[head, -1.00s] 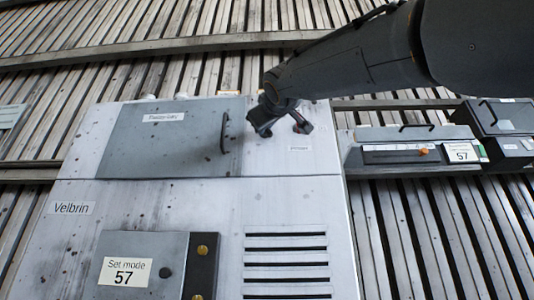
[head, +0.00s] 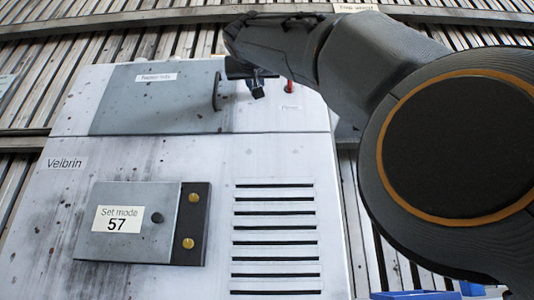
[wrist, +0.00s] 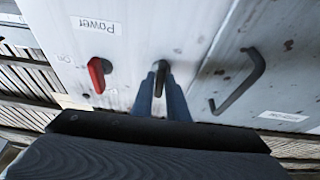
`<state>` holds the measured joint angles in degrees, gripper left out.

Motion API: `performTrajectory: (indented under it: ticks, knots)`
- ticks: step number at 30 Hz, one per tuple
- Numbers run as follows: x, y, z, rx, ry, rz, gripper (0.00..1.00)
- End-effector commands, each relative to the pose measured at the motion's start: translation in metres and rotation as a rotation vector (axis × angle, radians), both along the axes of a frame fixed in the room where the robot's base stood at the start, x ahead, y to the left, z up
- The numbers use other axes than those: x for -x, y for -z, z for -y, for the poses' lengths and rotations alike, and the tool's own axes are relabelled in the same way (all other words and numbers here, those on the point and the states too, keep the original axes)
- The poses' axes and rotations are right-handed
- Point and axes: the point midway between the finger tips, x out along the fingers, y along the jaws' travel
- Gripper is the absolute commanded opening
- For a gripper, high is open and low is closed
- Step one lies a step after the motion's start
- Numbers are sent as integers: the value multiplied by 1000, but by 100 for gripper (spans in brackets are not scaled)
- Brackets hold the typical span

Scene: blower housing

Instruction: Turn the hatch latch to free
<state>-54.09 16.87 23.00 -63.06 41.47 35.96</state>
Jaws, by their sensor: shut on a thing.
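The hatch (head: 155,100) is a grey panel at the upper left of the white housing, with a dark bar handle (head: 217,92) near its right edge. It lies flat against the housing. The hatch latch (wrist: 160,68) is a small dark lever just beside the hatch, between the handle and a red power switch in the wrist view. My gripper (wrist: 172,98) is shut on the latch, its bluish fingers against the lever. In the head view my gripper (head: 256,86) hides the latch, so its turn angle is hard to tell.
The red power switch (wrist: 97,74) sits close beside my gripper, and also shows in the head view (head: 289,86). Below are a "Set mode 57" panel (head: 130,222) and a slotted vent (head: 275,237). Blue bins (head: 410,295) stand at the bottom right.

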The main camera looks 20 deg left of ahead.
Motion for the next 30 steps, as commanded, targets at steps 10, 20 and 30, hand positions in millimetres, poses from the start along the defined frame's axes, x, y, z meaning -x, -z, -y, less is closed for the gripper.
performTrajectory:
  ticks: [10, 20, 30]
  knots:
    - [0, 1, -1, -50, 0, -13, 0]
    - [0, 1, -1, -50, 0, -15, 17]
    - [0, 1, 0, -49, 1, -13, 30]
